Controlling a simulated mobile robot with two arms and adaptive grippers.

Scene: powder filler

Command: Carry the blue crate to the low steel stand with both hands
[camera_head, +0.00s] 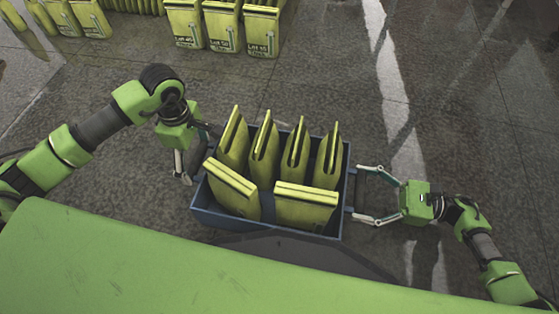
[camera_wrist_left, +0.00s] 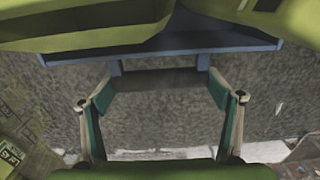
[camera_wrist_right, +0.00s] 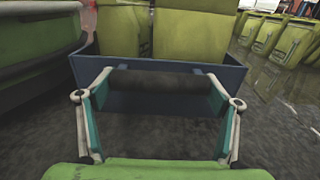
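The blue crate (camera_head: 270,226) is in the middle of the head view, loaded with several yellow-green bags (camera_head: 263,150). My left gripper (camera_head: 194,158) is at its left side. In the left wrist view, its fingers are wide apart, near the two ends of the crate's dark handle bar (camera_wrist_left: 166,81). My right gripper (camera_head: 368,194) is at the crate's right side, its fingers also wide apart. In the right wrist view, the other dark handle bar (camera_wrist_right: 158,81) lies between its fingertips. I cannot tell whether the crate rests on the floor. I see no low steel stand.
More yellow-green bags (camera_head: 223,30) with lot labels stand in a row at the top of the head view. Another group (camera_head: 88,18) is at the top left.

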